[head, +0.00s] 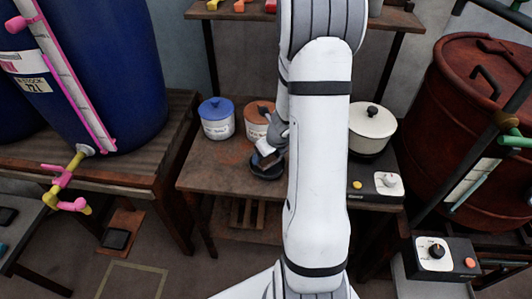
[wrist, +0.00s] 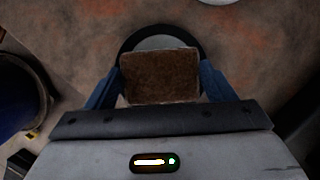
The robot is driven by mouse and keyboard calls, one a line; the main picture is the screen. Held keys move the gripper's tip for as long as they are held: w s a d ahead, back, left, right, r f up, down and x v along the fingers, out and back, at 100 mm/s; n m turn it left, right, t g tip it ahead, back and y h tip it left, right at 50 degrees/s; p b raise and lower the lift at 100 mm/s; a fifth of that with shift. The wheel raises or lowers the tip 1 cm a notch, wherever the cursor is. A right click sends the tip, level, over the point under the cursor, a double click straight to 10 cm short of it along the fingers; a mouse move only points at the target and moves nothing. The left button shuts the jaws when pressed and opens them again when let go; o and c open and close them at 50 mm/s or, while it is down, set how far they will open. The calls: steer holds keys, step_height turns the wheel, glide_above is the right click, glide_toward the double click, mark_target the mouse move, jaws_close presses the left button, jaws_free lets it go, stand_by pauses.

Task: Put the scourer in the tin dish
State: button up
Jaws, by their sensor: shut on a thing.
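The scourer (wrist: 160,77) is a brown rough-faced block, held between the two blue fingers of my gripper (wrist: 160,85) in the wrist view. My gripper is shut on it. Below it is a round dish with a dark rim and grey inside, the tin dish (wrist: 190,35), partly hidden by the scourer. In the head view the dark dish (head: 268,168) sits on the brown table, with my gripper (head: 266,158) just over it. Whether the scourer touches the dish cannot be told.
A blue-lidded pot (head: 217,120) and an orange-brown pot (head: 258,115) stand behind the dish. A cream lidded pot (head: 371,130) sits on a cooker with a knob (head: 387,182) to the right. A blue vat (head: 100,70) stands at left, a rust-red vat (head: 475,130) at right.

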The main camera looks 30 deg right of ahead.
steer(key=o, duration=1.1)
steer(key=shift+c, duration=0.2)
steer(key=shift+w, duration=0.1)
step_height(320, 180, up, 7)
steer(key=p, duration=0.7)
steer(key=shift+r, duration=0.1)
